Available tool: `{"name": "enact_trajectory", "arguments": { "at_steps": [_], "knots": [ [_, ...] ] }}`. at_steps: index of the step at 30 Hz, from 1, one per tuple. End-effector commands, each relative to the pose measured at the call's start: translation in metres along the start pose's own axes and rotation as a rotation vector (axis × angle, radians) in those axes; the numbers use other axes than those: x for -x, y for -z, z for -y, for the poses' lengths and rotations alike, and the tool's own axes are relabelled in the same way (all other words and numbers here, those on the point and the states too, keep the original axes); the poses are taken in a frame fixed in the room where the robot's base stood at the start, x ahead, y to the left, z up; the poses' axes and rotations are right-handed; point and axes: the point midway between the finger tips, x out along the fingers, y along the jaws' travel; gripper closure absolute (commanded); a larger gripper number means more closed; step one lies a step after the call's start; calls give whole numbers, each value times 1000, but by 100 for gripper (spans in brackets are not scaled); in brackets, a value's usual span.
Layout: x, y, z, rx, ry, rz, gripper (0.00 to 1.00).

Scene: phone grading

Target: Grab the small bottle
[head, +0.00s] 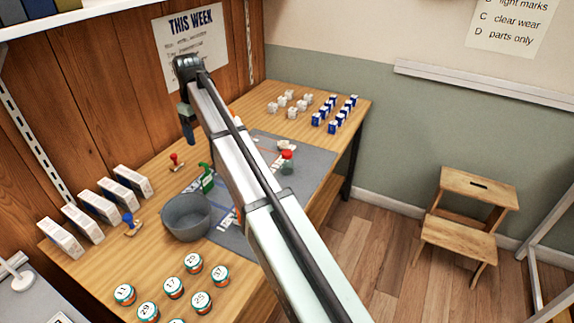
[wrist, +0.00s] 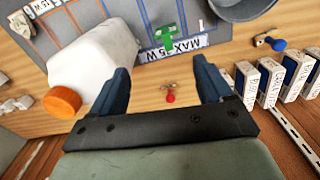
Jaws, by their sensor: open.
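A small bottle (head: 287,166) with a red cap and a dark, see-through body stands on the grey mat (head: 312,158), just right of my arm in the head view. I cannot make it out in the wrist view. My gripper (head: 188,138) is left of it, above the back of the table near the wood wall. In the wrist view my gripper (wrist: 162,78) is open, with nothing between its fingers. A larger white bottle (wrist: 92,58) with an orange cap is beside the left finger there; my arm mostly hides it in the head view.
A grey bowl (head: 186,218), a green-handled tool (head: 207,178), a red stamp (head: 175,160) and a blue stamp (head: 131,224) are nearby. White boxes (head: 95,207) line the left. Numbered jars (head: 173,288) stand in front, small white and blue boxes (head: 333,112) at the far end.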

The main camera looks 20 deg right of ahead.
Motion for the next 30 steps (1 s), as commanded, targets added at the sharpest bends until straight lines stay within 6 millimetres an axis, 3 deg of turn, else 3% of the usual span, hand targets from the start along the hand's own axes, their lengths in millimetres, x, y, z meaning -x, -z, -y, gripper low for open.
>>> {"name": "enact_trajectory", "arguments": {
  "at_steps": [11, 24, 30],
  "knots": [
    [0, -30, -55, -487, 0, -1, 21],
    [-1, -99, -152, -1444, 1, -1, 21],
    [-1, -130, -188, -1837, 1, -1, 21]
  ]
}}
